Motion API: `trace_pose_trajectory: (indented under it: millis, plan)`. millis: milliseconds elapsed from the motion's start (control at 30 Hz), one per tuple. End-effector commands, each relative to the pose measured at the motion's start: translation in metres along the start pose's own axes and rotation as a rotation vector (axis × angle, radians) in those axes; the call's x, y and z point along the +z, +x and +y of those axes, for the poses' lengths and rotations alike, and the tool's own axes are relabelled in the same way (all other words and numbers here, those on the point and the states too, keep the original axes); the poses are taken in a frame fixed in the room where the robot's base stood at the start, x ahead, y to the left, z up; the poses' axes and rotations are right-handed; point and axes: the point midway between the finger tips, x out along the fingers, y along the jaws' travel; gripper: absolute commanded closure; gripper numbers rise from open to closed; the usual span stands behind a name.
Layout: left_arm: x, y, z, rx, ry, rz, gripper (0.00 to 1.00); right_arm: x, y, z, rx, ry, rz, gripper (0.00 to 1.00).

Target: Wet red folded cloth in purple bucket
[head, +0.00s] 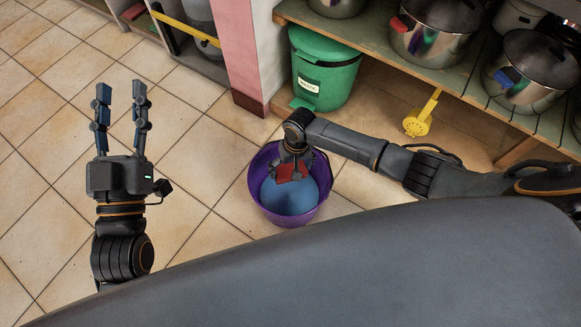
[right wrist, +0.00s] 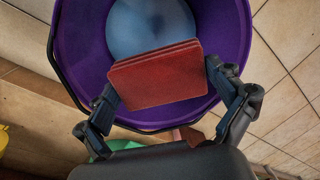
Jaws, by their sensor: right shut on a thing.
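The purple bucket (head: 323,178) stands on the tiled floor, with a round blue surface (head: 290,198) inside that looks like water. My right gripper (head: 292,168) points down over the bucket and is shut on the red folded cloth (head: 293,174). In the right wrist view the red cloth (right wrist: 157,76) sits flat between the two fingers, in front of the blue surface and the purple wall (right wrist: 78,42). I cannot tell whether the cloth touches the blue surface. My left gripper (head: 120,92) is open and empty above the floor at left.
A green bin (head: 325,75) stands behind the bucket, beside a pink and white pillar (head: 248,45). A shelf with steel pots (head: 437,30) is at the right, with a yellow strainer-like tool (head: 418,122) below its edge. The floor left of the bucket is clear.

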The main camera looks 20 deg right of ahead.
Motion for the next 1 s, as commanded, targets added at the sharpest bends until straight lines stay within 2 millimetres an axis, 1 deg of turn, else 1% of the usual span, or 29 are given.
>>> trace_pose_trajectory:
  millis: [467,800,1000]
  plan:
    - [0.046,-0.009,-0.007,-0.015,0.008,-0.276,0.60,0.000,-0.011,-0.002,0.000,0.000,0.000,0.32]
    - [0.078,-0.027,-0.012,-0.026,0.012,-0.474,0.60,0.000,-0.018,-0.002,0.000,0.000,0.000,0.32]
    - [0.093,-0.039,-0.015,-0.033,0.013,-0.581,0.60,0.001,-0.022,-0.003,0.000,0.000,0.000,0.32]
